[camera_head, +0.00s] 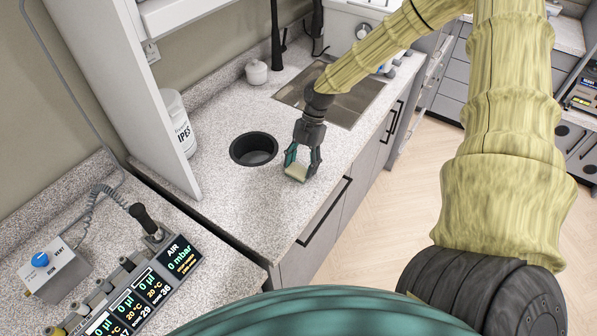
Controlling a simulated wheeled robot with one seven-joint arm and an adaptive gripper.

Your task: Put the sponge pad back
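The sponge pad (295,173) is a small pale beige block near the counter's front edge, to the right of a round black opening. My gripper (302,169) points down at it, with one finger at each side. The pad fills the space between the fingertips, and the gripper looks shut on it. The fingers hide part of the pad. I cannot tell whether the pad rests on the counter or hangs just above it.
The round black opening (254,149) lies left of my gripper. A sink (345,103) with a black tap (277,45) is behind it. Speckled counter (245,205) in front is clear.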

